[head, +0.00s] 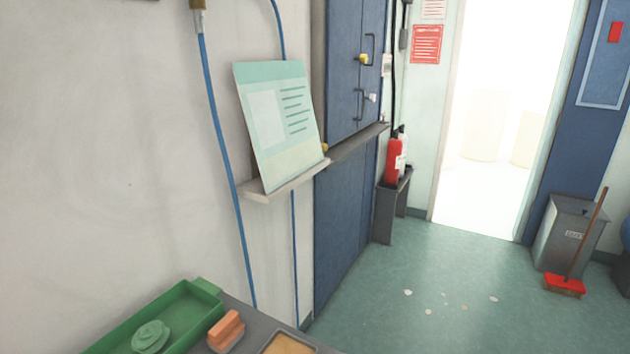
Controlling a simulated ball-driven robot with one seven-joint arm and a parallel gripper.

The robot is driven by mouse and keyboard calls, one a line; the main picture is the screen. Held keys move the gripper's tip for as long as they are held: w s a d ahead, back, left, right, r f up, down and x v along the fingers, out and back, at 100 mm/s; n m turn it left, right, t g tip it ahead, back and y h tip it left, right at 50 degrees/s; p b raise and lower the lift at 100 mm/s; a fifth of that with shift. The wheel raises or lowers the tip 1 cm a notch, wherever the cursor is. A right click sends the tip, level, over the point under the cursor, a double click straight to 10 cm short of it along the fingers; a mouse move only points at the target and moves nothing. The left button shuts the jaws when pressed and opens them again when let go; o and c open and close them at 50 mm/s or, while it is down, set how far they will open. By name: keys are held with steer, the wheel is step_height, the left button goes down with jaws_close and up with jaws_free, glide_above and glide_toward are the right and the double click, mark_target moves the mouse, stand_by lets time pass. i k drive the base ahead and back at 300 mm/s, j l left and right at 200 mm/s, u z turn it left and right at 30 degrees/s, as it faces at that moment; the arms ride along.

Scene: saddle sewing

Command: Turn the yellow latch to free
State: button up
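A yellow latch (363,59) sits on the upper part of a tall blue cabinet (343,70), beside a dark bar handle (371,48). It is small in the head view, and I cannot tell which way it is turned. A similar white latch (373,98) is below it, near a second dark handle (359,103). A small yellow piece (324,147) shows lower down, partly hidden behind the leaning board. My gripper is not in view.
A pale green board (280,120) leans on a wall shelf (285,184) left of the cabinet. A grey ledge (358,142) juts out below the latches. A fire extinguisher (395,160) stands beyond. The green floor (400,270) is mostly clear, with small pale scraps. A green tray (180,310) lies at the front.

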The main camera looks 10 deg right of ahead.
mark_target(364, 58)
steer(key=i+z, duration=0.25)
steer(key=i, duration=1.3)
